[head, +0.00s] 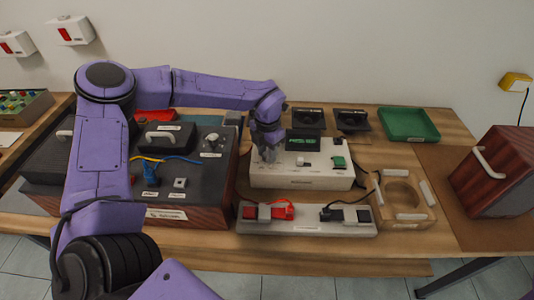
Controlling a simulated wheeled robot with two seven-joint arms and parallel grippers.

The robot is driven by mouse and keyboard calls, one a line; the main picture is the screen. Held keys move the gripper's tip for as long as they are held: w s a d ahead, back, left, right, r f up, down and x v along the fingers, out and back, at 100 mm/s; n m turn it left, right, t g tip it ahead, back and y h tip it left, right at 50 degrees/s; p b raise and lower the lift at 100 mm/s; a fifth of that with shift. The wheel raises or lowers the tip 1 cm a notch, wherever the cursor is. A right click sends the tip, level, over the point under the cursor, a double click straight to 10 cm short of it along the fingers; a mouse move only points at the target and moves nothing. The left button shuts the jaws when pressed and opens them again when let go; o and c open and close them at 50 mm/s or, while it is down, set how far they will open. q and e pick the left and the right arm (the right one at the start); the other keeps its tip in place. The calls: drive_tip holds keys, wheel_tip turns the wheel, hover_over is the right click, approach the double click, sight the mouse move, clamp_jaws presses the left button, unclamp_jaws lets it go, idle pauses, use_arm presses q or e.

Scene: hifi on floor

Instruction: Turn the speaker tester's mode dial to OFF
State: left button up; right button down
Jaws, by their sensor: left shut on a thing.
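The speaker tester (301,181) is a white box with a small dark display (303,143) showing green text. It stands on the wooden table, right of centre. My left gripper (269,158) reaches down onto the left part of the tester's top, left of the display. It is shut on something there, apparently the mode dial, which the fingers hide. I cannot read the dial's setting or its marks. My right gripper is not in view.
A dark amplifier box (200,212) with knob and cables stands left of the tester. A wooden ring fixture (400,220), green tray (408,124) and red-brown speaker cabinet (497,178) are at right.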

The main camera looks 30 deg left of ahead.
use_arm(q)
drive_tip(key=n+b, duration=0.2)
drive_tip(key=n, duration=0.3)
drive_tip(key=shift+f, duration=0.1)
drive_tip(key=shift+n+b, duration=1.15)
drive_tip(key=shift+n, duration=1.05)
drive_tip(key=o, duration=1)
drive_tip(key=shift+o, duration=0.2)
drive_tip(key=shift+r, duration=0.25)
wheel_tip(320, 180, up, 10)
drive_tip(key=b, duration=0.1)
drive_tip(key=shift+r, duration=0.15)
